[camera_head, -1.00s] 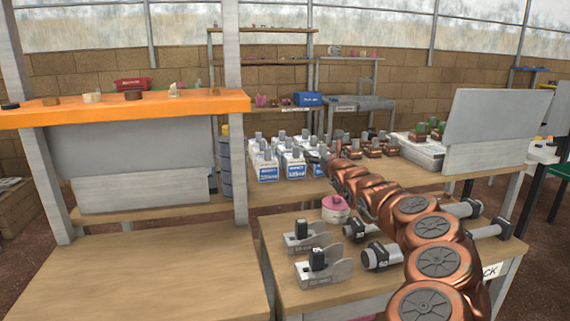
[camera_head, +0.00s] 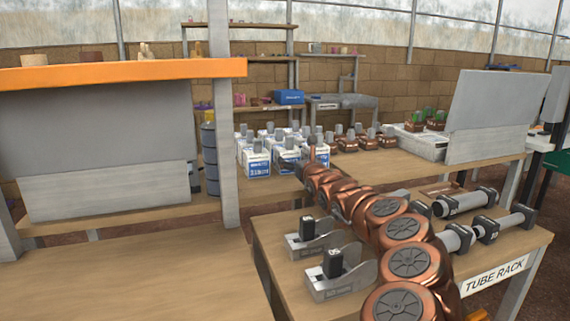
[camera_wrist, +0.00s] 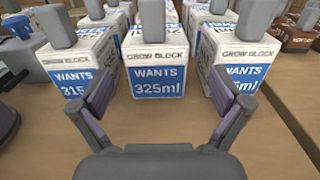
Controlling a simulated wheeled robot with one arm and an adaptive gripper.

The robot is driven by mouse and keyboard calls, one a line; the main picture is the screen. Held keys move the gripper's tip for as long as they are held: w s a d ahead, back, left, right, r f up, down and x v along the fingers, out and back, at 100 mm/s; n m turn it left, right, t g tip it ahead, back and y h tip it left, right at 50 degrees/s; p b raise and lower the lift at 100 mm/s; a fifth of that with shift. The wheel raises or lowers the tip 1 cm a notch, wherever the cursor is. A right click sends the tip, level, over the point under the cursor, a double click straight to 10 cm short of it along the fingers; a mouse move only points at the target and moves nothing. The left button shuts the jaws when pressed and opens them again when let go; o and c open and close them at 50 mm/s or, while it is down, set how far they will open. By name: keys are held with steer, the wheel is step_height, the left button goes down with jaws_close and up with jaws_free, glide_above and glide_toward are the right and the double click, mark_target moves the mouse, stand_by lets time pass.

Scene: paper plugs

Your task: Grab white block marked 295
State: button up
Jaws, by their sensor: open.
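Several white grow blocks with blue labels and grey plugs on top stand in rows. In the wrist view the front middle block (camera_wrist: 157,72) reads "WANTS 325ml". The front left block (camera_wrist: 78,68) seems to start with 31, its last digit unclear. I cannot read 295 on any block; labels farther back are hidden. My gripper (camera_wrist: 168,98) is open and empty, its fingers spread in front of the middle block. In the head view the white blocks (camera_head: 256,160) stand beside my arm's far end.
Brown plugged blocks (camera_head: 366,142) stand right of the white ones. A white tray (camera_head: 422,143) with green-topped items lies farther right. A tube rack table (camera_head: 275,236) with grey holders is nearer. A grey post (camera_head: 222,120) and orange shelf (camera_head: 120,73) stand left.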

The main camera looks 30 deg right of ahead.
mark_target(291, 154)
steer(key=shift+w+d+r+p, duration=0.2)
steer(key=shift+w+p, duration=0.2)
steer(key=shift+p, duration=0.25)
steer(key=shift+p+x, duration=0.9)
steer(key=shift+p, duration=0.3)
steer(key=shift+w+a+f, duration=0.1)
steer(key=shift+w, duration=0.1)
steer(key=shift+w+r+p, duration=0.2)
steer(key=shift+w+p, duration=0.45)
steer(key=shift+p, duration=0.35)
steer(key=shift+w+f, duration=0.1)
steer(key=shift+w, duration=0.35)
steer(key=shift+x, duration=1.35)
steer(key=c, duration=1.4)
